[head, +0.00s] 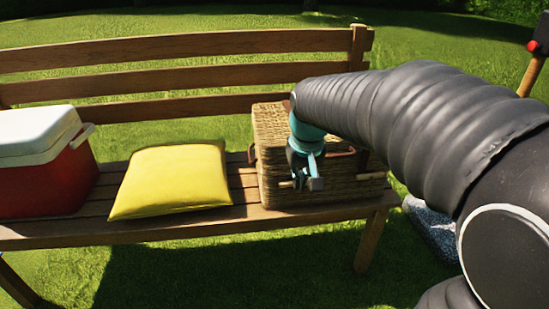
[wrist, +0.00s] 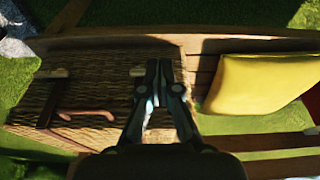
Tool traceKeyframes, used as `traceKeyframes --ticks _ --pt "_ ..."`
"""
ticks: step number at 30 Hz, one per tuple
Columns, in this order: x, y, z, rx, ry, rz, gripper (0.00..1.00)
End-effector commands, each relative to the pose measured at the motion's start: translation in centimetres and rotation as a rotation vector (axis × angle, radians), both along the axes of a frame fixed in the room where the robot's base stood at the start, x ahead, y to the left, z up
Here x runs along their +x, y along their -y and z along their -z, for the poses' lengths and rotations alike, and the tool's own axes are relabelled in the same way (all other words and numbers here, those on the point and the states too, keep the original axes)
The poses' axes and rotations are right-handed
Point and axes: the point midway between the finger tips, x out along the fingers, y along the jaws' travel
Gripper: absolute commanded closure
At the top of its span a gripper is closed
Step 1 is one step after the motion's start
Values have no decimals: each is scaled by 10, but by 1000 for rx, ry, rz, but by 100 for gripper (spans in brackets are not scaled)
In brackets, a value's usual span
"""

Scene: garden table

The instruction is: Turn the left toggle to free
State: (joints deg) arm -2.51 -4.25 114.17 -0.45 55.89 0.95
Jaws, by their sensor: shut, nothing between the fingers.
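A woven wicker basket (head: 270,128) with a lid stands on the bench; it also shows in the wrist view (wrist: 100,90). The left toggle (head: 286,184) is a small pale wooden peg low on its front, seemingly lying level. Part of it is hidden by my gripper (head: 316,184). In the wrist view a pale end of a peg (wrist: 137,72) shows close beside my shut, empty gripper (wrist: 160,66). I cannot tell whether they touch. The right toggle (head: 370,177) lies level across a dark strap, clearer in the wrist view (wrist: 52,73).
A yellow cushion (head: 172,180) lies left of the basket on the slatted bench (head: 235,214). A red cooler (head: 45,180) with a white lid stands at the far left. The bench back (head: 180,77) rises behind. A brown curved handle (wrist: 85,113) is on the basket.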

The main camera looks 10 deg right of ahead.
Motion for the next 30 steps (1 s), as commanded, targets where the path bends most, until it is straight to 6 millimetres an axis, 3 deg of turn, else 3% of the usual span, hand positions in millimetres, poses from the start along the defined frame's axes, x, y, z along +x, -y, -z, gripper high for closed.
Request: traceKeyframes --ticks 3,6,9,12,14,20,30 --pt "45 -4 -3 -1 -6 2 100" --pt "74 -6 -14 0 5 9 100" --pt "90 -6 -31 2 29 15 100" --pt "96 -6 -49 3 54 21 100" --pt "96 -6 -51 4 49 25 100" --pt "98 -6 -30 4 37 30 100" --pt "116 -6 30 4 36 30 100"
